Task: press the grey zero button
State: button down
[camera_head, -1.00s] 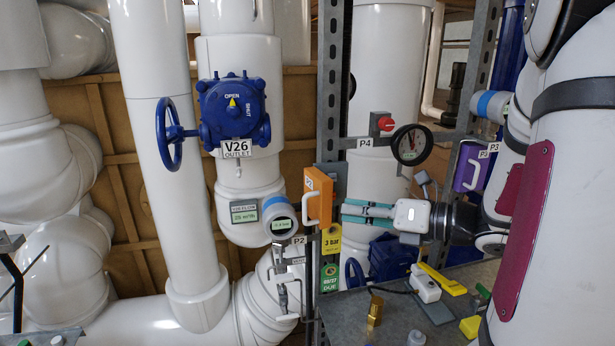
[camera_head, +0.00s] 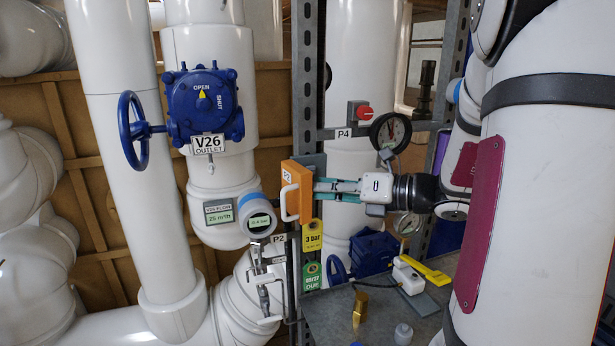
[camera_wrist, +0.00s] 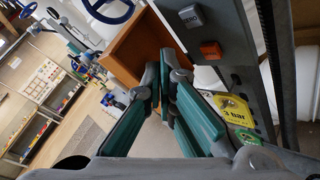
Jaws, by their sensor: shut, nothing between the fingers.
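The grey ZERO button (camera_wrist: 190,16) sits on a grey panel at the top of the wrist view, above a small orange button (camera_wrist: 210,50). In the head view both buttons are hidden behind the orange cover (camera_head: 296,190), which has a white handle and stands out from the panel. The cover's inner side (camera_wrist: 137,48) shows in the wrist view. My gripper (camera_head: 317,185) is shut and empty at the cover's right edge. Its teal fingers also show in the wrist view (camera_wrist: 166,75), their tips left of and below the grey button. I cannot tell whether they touch the cover.
A round display (camera_head: 258,222) is left of the cover. A yellow 3 bar tag (camera_head: 312,235) hangs below it. A steel post (camera_head: 304,90), a red knob (camera_head: 363,112) and a dial gauge (camera_head: 390,131) are near. A bench (camera_head: 335,312) holds small items below. The blue V26 valve (camera_head: 203,105) is left.

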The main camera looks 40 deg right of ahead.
jog(key=shift+w+d, duration=0.2)
jog(key=shift+w, duration=0.45)
jog(key=shift+w+d, duration=0.2)
jog(key=shift+w, duration=0.45)
jog(key=shift+w, duration=0.2)
dwell(0.4)
jog(key=shift+w+d, duration=0.1)
jog(key=shift+w, duration=0.1)
jog(key=shift+w+d, duration=0.15)
jog(key=shift+w, duration=0.3)
dwell(0.9)
jog(key=shift+s, duration=0.1)
jog(key=shift+s+a+p, duration=0.25)
jog(key=shift+s+p, duration=0.35)
jog(key=shift+s, duration=0.15)
jog(key=s+p, duration=0.1)
jog(key=s, duration=0.1)
jog(key=s+a+p, duration=0.1)
jog(key=s, duration=0.2)
jog(key=shift+a, duration=0.2)
